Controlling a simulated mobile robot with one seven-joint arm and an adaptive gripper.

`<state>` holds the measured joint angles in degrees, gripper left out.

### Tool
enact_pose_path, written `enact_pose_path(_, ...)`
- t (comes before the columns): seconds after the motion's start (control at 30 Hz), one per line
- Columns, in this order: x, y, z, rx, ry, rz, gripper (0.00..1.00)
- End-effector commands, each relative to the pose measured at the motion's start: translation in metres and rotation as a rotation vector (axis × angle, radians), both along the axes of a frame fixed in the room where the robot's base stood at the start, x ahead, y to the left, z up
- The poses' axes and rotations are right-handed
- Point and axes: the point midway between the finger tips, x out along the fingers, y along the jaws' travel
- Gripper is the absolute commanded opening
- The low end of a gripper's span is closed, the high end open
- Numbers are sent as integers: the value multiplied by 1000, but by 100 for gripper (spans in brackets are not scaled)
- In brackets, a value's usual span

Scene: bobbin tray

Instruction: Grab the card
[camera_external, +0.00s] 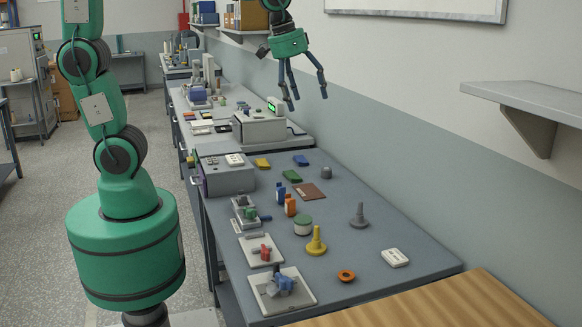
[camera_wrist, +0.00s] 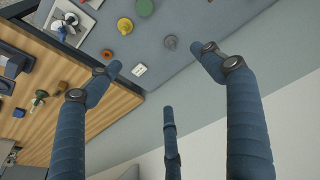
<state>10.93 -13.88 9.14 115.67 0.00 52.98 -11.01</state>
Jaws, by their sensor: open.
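A small white card-like piece (camera_external: 395,257) with dark marks lies flat near the right front edge of the grey table. It also shows in the wrist view (camera_wrist: 139,70), between the spread fingers. A flat brown square (camera_external: 309,192) lies farther back on the table; which of the two is the card I cannot tell for certain. My gripper (camera_external: 305,100) is high above the back of the table, its blue fingers spread and empty. In the wrist view my gripper (camera_wrist: 158,75) touches nothing.
A yellow peg (camera_external: 316,242), a grey peg (camera_external: 359,216), an orange ring (camera_external: 346,275) and a green-sided round container (camera_external: 303,225) stand near the white piece. A wooden surface (camera_external: 450,305) adjoins the front. A wall shelf (camera_external: 530,97) juts out at right.

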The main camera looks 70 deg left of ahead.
Motion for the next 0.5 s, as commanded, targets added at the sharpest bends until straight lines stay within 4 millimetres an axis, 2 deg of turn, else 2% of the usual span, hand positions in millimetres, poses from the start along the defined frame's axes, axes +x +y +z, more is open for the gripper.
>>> enact_pose_path(0.03, 13, -9, -8, 1, 15, -3, 80)
enact_pose_path(0.2, 51, -38, -31, 0, 54, -3, 80)
enact_pose_path(0.5, 111, -95, -86, 7, 125, -4, 80)
